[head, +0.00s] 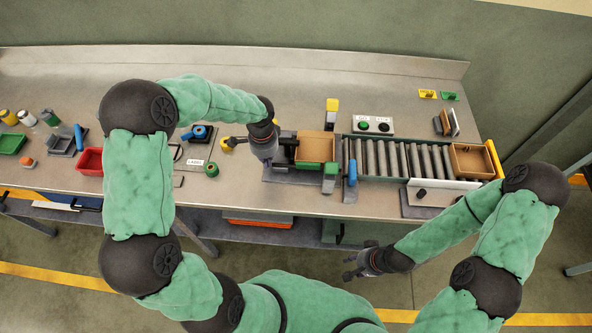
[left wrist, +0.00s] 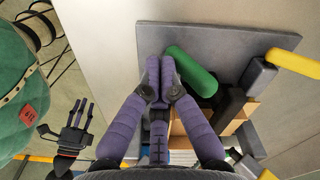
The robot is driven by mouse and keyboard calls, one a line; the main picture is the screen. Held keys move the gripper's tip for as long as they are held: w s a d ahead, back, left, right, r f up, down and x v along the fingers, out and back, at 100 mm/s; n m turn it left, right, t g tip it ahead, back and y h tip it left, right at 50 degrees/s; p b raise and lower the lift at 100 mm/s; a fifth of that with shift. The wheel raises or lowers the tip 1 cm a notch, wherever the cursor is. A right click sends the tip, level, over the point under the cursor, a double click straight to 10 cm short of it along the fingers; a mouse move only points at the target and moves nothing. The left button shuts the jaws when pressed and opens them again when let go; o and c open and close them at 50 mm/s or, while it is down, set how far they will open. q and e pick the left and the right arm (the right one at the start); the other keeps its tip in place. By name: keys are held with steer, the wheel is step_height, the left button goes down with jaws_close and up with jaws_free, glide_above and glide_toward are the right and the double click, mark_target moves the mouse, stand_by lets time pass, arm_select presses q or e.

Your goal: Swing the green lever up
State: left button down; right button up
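The green lever (head: 307,166) is a rounded bar at the front of a brown box on a grey fixture on the bench. In the left wrist view the lever (left wrist: 192,70) slants over a grey plate, just right of the fingertips. My left gripper (head: 266,157) points down at the left side of the fixture. Its fingers (left wrist: 160,75) are together with nothing seen between them. They are close beside the lever, but I cannot tell whether they touch it. My right gripper (head: 350,267) is open and empty in front of the bench.
A brown box (head: 316,145) stands behind the lever. A roller conveyor (head: 395,158) runs right to another box (head: 468,160). A blue handle (head: 351,174) stands right of the lever. A red bin (head: 90,160) and a green tray (head: 11,143) are at left.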

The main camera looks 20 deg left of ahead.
stand_by(0.4)
arm_select(q)
step_height(320, 180, up, 9)
steer(key=s+p, duration=0.1)
steer(key=p, duration=0.5)
steer(key=shift+d+p, duration=0.15)
steer(key=shift+p, duration=0.15)
steer(key=shift+s, duration=0.15)
stand_by(0.9)
